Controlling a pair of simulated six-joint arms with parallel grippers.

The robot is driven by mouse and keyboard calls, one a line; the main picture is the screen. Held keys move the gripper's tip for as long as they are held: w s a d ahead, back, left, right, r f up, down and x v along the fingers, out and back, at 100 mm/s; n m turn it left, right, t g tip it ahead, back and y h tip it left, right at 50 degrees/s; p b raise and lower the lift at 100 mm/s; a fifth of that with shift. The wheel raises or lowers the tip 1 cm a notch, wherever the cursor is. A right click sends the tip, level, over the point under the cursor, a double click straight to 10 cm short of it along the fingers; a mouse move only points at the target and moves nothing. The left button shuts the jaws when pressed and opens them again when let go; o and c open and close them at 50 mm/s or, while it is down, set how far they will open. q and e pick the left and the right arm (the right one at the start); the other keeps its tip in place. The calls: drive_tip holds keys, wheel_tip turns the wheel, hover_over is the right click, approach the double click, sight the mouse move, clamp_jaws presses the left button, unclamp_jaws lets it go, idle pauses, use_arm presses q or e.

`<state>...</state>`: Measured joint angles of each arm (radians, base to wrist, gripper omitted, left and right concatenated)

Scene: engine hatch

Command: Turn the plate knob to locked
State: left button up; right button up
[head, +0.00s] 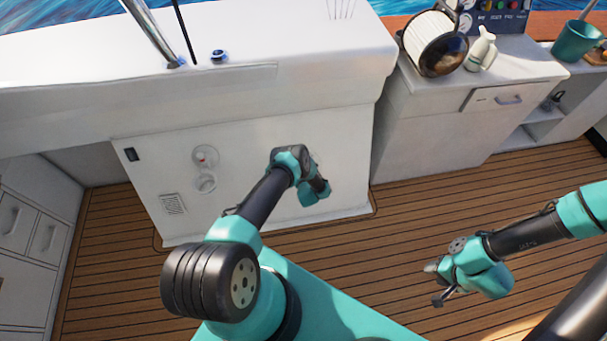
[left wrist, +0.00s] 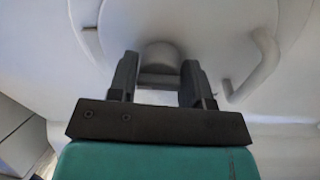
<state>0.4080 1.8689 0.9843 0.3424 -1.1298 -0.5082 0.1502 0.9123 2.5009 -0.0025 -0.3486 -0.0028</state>
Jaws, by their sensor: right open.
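The plate knob (left wrist: 160,55) is a rounded grey-white knob on a round pale plate (left wrist: 215,45) in the left wrist view. My left gripper (left wrist: 159,75) has its two dark fingers one on each side of the knob. I cannot tell whether the fingers touch it. In the head view my left arm reaches to the white cabinet front, and its wrist hides the plate and knob. My right gripper (head: 435,285) is open and empty over the wooden floor, well away from the cabinet.
A curved pale handle (left wrist: 258,65) stands out from the plate, close to the right finger. The cabinet front (head: 140,190) also bears round white fittings (head: 205,157) and a vent (head: 173,204). The wooden floor (head: 420,215) around my right gripper is clear.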

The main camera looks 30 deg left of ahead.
use_arm(q)
drive_tip(key=c, duration=0.4)
drive_tip(key=shift+n, duration=0.5)
drive_tip(key=n, duration=0.3)
drive_tip(key=shift+s, duration=0.1)
drive_tip(key=n, duration=0.4)
drive_tip(key=shift+f+y, duration=0.1)
drive_tip(key=shift+y, duration=0.2)
drive_tip(key=n, duration=0.5)
drive_tip(key=shift+n, duration=0.4)
drive_tip(key=n, duration=0.5)
drive_tip(key=shift+y, duration=0.3)
drive_tip(key=shift+f, duration=0.1)
